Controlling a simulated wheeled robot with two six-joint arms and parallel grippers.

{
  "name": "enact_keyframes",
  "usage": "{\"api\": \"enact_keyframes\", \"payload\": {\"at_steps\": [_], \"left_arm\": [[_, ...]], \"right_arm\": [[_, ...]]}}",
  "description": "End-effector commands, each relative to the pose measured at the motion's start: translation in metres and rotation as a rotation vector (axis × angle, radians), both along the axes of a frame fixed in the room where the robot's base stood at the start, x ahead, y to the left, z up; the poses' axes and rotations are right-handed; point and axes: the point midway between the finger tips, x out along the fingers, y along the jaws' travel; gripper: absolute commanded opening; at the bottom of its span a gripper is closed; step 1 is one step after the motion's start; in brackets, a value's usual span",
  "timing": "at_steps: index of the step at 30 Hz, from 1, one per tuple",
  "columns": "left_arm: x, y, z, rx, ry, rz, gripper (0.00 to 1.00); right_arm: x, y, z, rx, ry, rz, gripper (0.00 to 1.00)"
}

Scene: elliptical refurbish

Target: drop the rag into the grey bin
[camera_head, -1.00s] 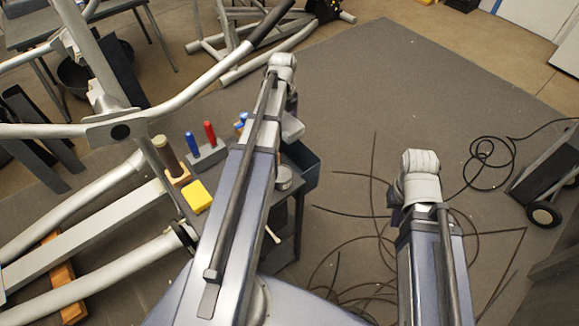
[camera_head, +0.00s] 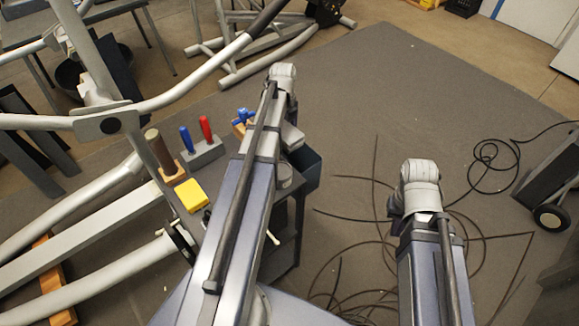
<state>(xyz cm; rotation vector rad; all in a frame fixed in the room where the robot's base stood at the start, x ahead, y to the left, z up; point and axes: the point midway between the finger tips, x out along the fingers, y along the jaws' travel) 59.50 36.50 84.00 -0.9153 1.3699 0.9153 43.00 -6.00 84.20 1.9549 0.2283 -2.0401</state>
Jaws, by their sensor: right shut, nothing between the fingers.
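A flat yellow piece (camera_head: 190,195) lies on the cart at left of centre; I cannot tell whether it is the rag. A dark blue-grey open bin (camera_head: 305,170) sits at the cart's right side, partly hidden by my left arm; it may be the grey bin. My right gripper (camera_head: 393,206) shows only as a small dark part beside my right arm, shut and empty, well to the right of the cart. My left gripper is not visible; my left arm crosses in front of the cart and covers part of it.
On the cart stand a rack (camera_head: 203,155) with blue and red handles and a brown cylinder (camera_head: 160,150) on a wooden base. Exercise machine bars (camera_head: 70,300) fill the left. Loose cables (camera_head: 350,250) lie on the mat. A wheeled dark unit (camera_head: 551,170) stands at right.

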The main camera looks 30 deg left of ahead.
Motion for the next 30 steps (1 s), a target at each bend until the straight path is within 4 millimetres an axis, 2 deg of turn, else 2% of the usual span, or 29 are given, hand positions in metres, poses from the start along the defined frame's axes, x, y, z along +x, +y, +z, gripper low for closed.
{"api": "enact_keyframes", "payload": {"at_steps": [2,3,6,19,23,30], "left_arm": [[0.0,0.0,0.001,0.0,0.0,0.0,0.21],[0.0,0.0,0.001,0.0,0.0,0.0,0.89],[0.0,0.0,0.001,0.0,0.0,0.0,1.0],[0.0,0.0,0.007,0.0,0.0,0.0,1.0],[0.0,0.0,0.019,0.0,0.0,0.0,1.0],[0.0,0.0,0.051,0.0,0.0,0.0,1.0]], "right_arm": [[0.0,0.0,0.0,0.0,0.0,0.0,0.0],[0.0,0.0,0.0,0.0,0.0,0.0,0.0],[0.0,0.0,0.001,0.0,0.0,0.0,0.0],[0.0,0.0,0.008,0.0,0.0,0.0,0.0],[0.0,0.0,0.019,0.0,0.0,0.0,0.0],[0.0,0.0,0.051,0.0,0.0,0.0,0.0]]}}
